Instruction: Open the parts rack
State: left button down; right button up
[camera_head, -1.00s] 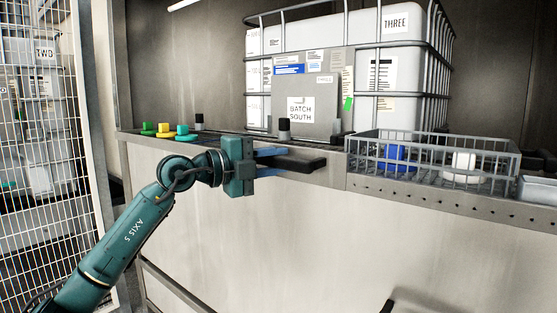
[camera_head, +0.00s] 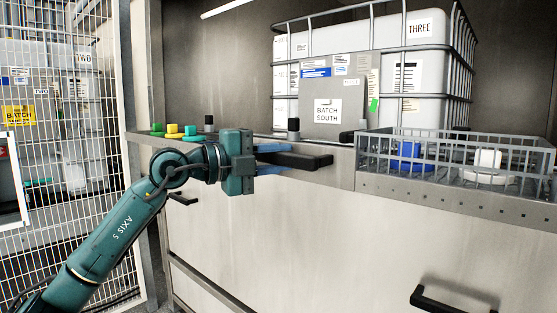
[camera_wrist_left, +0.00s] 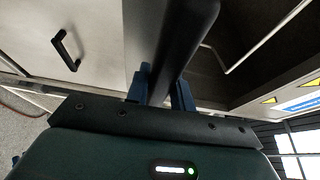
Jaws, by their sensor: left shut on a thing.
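My left gripper (camera_head: 270,158) is shut on a black bar handle (camera_head: 305,161) at the upper front edge of a long pale metal cabinet (camera_head: 290,225). The handle (camera_wrist_left: 185,45) also shows in the left wrist view, running up from between the blue fingers. Nothing in view is labelled as the parts rack, and I cannot tell how far any front is pulled out. My right gripper is out of view.
A wire basket (camera_head: 365,169) with a blue and a white part stands at right. Behind is a caged white tank (camera_head: 345,35) marked THREE. Another black handle (camera_head: 450,298) sits lower right. A mesh fence (camera_head: 70,235) stands left.

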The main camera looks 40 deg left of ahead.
pick_arm(q)
jog(key=c, duration=1.2)
grip_release()
jog(key=shift+s+a+f+b, duration=0.15)
jog(key=shift+s+a+b, duration=0.05)
jog(key=shift+s+b, duration=0.15)
jog(key=b+v, duration=0.4)
jog(key=v, duration=0.8)
jog(key=shift+s, duration=0.15)
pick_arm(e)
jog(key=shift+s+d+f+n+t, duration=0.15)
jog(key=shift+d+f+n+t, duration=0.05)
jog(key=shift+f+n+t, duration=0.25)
